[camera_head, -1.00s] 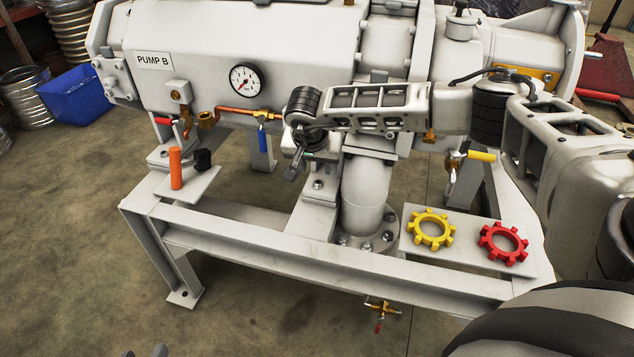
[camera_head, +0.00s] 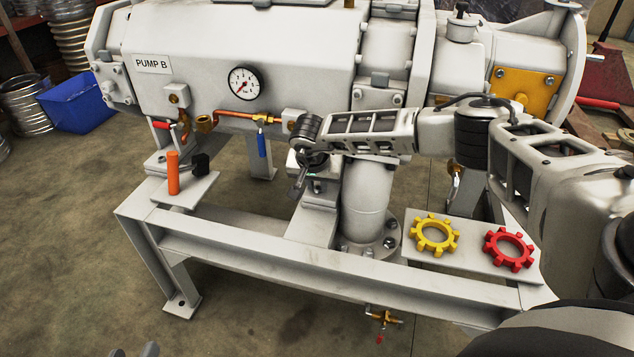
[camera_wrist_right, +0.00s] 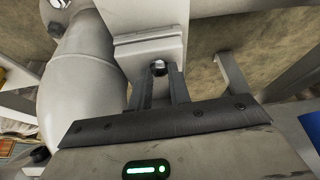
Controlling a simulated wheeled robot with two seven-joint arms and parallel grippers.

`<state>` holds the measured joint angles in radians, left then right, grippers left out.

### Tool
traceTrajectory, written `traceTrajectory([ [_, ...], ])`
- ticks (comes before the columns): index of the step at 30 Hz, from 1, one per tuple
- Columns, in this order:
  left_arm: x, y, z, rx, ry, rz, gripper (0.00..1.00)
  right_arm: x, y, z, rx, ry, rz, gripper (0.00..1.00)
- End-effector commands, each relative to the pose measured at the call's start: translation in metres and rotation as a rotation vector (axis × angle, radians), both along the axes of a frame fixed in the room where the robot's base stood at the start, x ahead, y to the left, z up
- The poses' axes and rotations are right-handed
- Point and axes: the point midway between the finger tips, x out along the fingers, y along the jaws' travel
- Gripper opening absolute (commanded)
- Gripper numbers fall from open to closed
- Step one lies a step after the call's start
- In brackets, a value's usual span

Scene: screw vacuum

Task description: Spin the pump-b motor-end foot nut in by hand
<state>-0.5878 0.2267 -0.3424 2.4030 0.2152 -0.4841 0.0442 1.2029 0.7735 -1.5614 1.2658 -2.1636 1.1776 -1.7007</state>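My right gripper (camera_head: 299,187) points down at the middle foot (camera_head: 314,203) of pump B (camera_head: 250,60), left of the big grey pipe. In the right wrist view, my right gripper's fingers (camera_wrist_right: 160,86) stand slightly apart, on either side of a small shiny metal nut or bolt end (camera_wrist_right: 158,68) on the grey foot. The nut sits between the fingertips; whether they touch it is unclear. In the head view the nut is hidden by my gripper. Two tips of my left gripper (camera_head: 134,352) show at the bottom edge, apart, with nothing visible between them.
An orange-handled tool (camera_head: 173,173) and a black block (camera_head: 201,164) stand on a plate at the frame's left end. A yellow toothed ring (camera_head: 418,240) and a red one (camera_head: 492,252) lie on the right plate. A blue-handled valve (camera_head: 262,144) hangs beside my right gripper.

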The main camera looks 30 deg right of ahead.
Motion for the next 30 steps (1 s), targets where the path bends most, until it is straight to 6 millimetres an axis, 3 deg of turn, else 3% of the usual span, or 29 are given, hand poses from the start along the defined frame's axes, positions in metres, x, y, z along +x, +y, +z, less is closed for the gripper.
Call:
traceTrajectory([
  [14,-0.002,0.001,-0.002,0.016,0.01,0.001,0.36,0.001,0.002,0.001,0.001,-0.001,-0.125,0.0],
  [30,-0.005,0.001,-0.01,0.028,0.026,0.001,0.36,0.006,0.004,0.0,0.0,-0.001,-0.608,0.0],
])
